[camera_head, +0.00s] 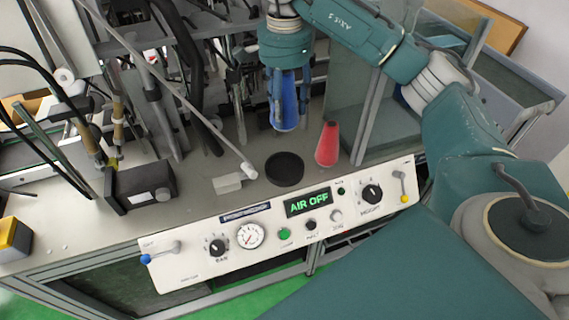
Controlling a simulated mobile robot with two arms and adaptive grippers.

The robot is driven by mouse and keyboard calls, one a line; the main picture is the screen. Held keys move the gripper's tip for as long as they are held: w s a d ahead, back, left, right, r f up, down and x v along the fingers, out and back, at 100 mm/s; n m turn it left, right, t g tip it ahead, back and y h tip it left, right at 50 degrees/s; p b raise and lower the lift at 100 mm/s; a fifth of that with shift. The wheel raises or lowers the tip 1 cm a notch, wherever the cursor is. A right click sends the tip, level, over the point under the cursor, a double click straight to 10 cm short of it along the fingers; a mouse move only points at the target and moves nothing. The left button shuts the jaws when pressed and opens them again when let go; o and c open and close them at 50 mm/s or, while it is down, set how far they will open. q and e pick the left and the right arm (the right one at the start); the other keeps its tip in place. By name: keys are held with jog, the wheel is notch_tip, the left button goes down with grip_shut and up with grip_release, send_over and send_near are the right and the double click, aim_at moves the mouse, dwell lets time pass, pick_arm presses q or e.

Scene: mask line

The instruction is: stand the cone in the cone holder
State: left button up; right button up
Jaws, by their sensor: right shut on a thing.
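A blue cone (286,116) hangs below my right gripper (284,88), which is shut on it and points down. The cone's lower end is above the bench, behind the round black disc-shaped cone holder (284,169). The gripper partly hides the cone's upper part. The holder sits on the bench with its dark top bare, and the blue cone is apart from it. A red cone (327,146) stands on the bench to the right of the holder. My left gripper is not in view.
A control panel (236,264) reading AIR OFF runs along the bench's front edge. Machine rods and hoses crowd the back left. A clear guard panel (376,110) stands behind the red cone.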

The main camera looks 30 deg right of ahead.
notch_tip(320, 180, down, 12)
jog(key=p, duration=0.2)
jog(key=shift+f+p, duration=0.2)
jog(key=shift+p, duration=0.2)
notch_tip(320, 180, down, 5)
jog(key=shift+r+p, duration=0.1)
jog(key=shift+p, duration=0.45)
jog(key=shift+f, duration=0.25)
jog(key=o, duration=1.3)
jog(key=shift+f, duration=0.1)
jog(key=shift+o, duration=0.2)
